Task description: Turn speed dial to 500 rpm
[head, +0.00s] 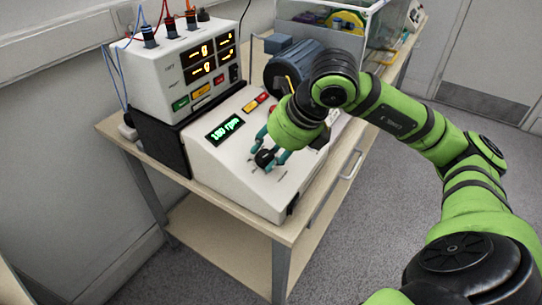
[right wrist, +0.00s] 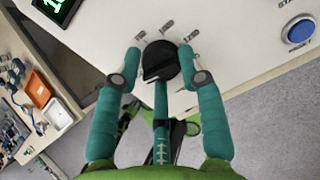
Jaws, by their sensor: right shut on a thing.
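The speed dial (head: 265,158) is a black round knob on the sloped front of a white control box (head: 242,195). My right gripper (head: 270,160) reaches down to it with teal fingers. In the right wrist view the dial (right wrist: 160,61) sits between the two fingertips of the gripper (right wrist: 160,64), which is shut on it. Grey tick marks ring the far side of the dial. A green display (head: 225,129) on the box reads what looks like 180 rpm. My left gripper is not in view.
A white meter unit (head: 165,75) with lit readouts and cables stands behind left. A dark motor (head: 290,68) and a clear-walled case (head: 330,25) stand behind. A blue round button (right wrist: 298,31) is right of the dial in the right wrist view.

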